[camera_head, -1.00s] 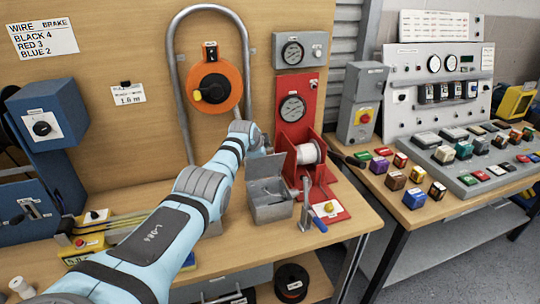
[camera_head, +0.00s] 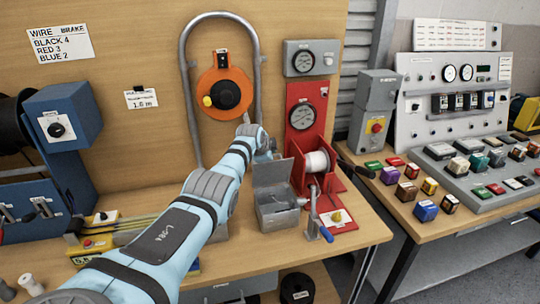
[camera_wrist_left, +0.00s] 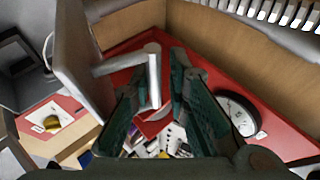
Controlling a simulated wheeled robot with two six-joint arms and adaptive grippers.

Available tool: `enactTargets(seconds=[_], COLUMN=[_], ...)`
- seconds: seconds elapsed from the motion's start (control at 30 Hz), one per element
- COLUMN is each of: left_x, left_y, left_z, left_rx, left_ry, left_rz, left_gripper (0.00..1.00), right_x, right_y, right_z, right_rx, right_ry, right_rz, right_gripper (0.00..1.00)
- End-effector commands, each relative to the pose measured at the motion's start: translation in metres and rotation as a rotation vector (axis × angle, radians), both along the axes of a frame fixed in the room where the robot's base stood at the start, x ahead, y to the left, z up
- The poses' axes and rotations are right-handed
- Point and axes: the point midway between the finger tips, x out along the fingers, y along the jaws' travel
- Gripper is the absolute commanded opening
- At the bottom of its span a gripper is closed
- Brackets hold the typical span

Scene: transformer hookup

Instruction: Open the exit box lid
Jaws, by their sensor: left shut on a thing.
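The grey exit box (camera_head: 280,215) stands on the workbench left of the red stand. Its lid (camera_head: 272,172) is raised at the back of the box, and the box's top looks open. In the left wrist view the lid appears as a grey panel (camera_wrist_left: 82,55) with a bar handle (camera_wrist_left: 153,75) sticking out. My left gripper (camera_wrist_left: 160,105) has its dark green fingers on either side of this handle and is shut on it. In the head view my left gripper (camera_head: 264,150) is small behind the lid and partly hidden. My right gripper is not in view.
Right of the box stand the red stand with a white spool (camera_head: 316,161) and a blue-handled crank (camera_head: 320,222). A red gauge panel (camera_head: 305,112) is behind. The orange reel (camera_head: 225,92) hangs on the board above my arm. Bench space in front of the box is clear.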

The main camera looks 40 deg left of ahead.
Motion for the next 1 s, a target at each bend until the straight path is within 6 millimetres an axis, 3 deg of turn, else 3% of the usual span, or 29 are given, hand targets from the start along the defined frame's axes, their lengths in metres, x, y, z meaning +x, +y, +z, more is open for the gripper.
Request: enactTargets(seconds=[0.03, 0.7, 0.73, 0.8, 1.0], left_x=[0.0028, 0.0028, 0.0029, 0.0028, 0.0025], left_y=[0.0077, 0.0076, 0.0076, 0.007, 0.0039], left_z=[0.0098, 0.0099, 0.01, 0.0093, 0.0046], left_rx=[0.02, 0.02, 0.019, 0.018, 0.013], left_ry=[-0.027, -0.028, -0.028, -0.027, -0.018], left_rz=[0.008, 0.009, 0.008, 0.007, 0.004], left_gripper=[0.0, 0.0, 0.2, 0.3, 0.3], right_x=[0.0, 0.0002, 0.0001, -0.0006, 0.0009], right_y=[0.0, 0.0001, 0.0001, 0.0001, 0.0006], right_z=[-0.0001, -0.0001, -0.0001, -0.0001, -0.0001], right_rx=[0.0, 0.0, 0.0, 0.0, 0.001], right_ry=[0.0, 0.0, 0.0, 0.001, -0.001], right_rz=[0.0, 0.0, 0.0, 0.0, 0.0], right_gripper=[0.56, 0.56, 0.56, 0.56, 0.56])
